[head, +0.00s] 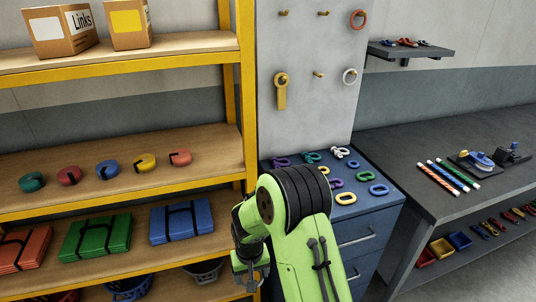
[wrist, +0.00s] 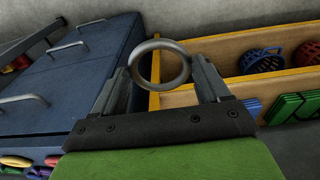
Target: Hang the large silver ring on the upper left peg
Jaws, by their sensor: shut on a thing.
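The large silver ring (wrist: 163,87) sits between the two fingers of my gripper (wrist: 162,66) in the wrist view, its open face toward the camera. My gripper is shut on it. In the head view my gripper (head: 251,279) hangs low at the bottom, in front of the shelf and left of the blue cabinet, partly hidden by my arm. The ring is hard to make out there. The upper left peg (head: 283,13) is on the grey board, bare and well above my gripper.
The yellow-framed shelf (head: 240,100) stands left. Shackles lie on the blue cabinet (head: 375,213).

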